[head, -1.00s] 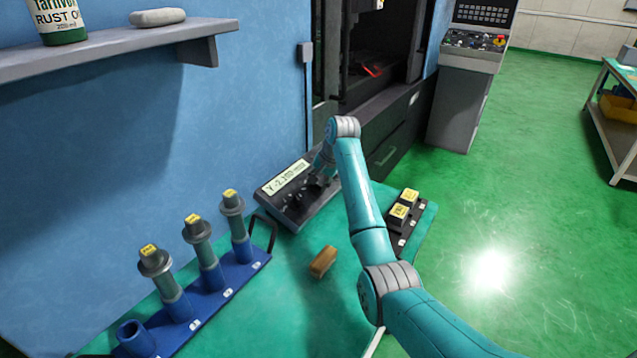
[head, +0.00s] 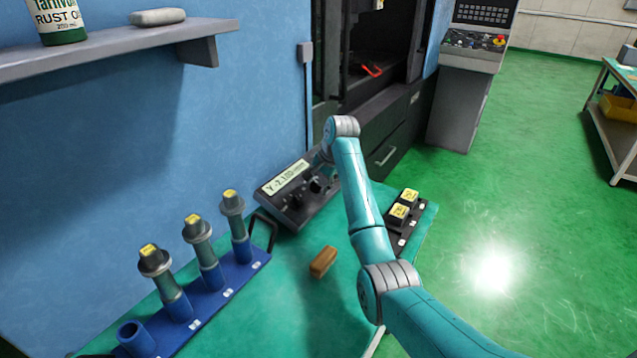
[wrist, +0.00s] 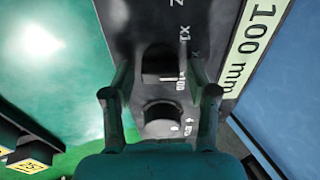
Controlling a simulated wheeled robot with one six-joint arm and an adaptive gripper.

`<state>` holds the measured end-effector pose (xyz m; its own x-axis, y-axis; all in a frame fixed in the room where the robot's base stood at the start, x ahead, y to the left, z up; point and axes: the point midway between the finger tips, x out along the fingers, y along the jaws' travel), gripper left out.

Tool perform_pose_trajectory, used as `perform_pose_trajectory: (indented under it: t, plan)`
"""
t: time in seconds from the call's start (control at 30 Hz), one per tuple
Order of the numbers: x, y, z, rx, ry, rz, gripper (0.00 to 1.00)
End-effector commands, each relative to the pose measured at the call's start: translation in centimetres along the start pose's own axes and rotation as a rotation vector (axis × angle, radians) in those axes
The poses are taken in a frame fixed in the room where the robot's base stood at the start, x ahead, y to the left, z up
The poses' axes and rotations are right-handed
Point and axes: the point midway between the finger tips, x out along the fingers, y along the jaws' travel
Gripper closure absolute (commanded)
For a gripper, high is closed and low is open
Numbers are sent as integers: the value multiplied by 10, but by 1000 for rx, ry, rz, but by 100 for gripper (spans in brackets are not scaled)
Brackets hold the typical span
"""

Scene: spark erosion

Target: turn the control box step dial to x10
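The control box (head: 290,212) lies on the green bench against the blue wall, its display reading about Y -2.100 mm in the head view. In the wrist view its dark panel shows two black knobs. The step dial (wrist: 160,60) is the upper one, with x1 and 100 printed beside it; its exact pointer setting is unclear. The other knob (wrist: 163,115) sits below, by a plus mark. My gripper (wrist: 162,72) is open, its fingers on either side of the step dial with visible gaps. Contact cannot be seen.
A blue rack (head: 215,296) with several electrode holders stands at left. A brown block (head: 323,261) lies in front of the box. A black holder with yellow-labelled pieces (head: 399,212) is at right. A shelf (head: 110,50) overhangs at upper left.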

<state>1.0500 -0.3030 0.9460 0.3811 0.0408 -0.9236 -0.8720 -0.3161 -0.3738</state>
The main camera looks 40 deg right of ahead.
Motion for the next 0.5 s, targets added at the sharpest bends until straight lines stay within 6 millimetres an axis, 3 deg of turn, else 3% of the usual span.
perform_pose_trajectory:
  t: [0.33,0.5]
  plan:
    - [-3,0,0,0,1,-1,35]
    - [-21,-1,-1,0,3,-3,35]
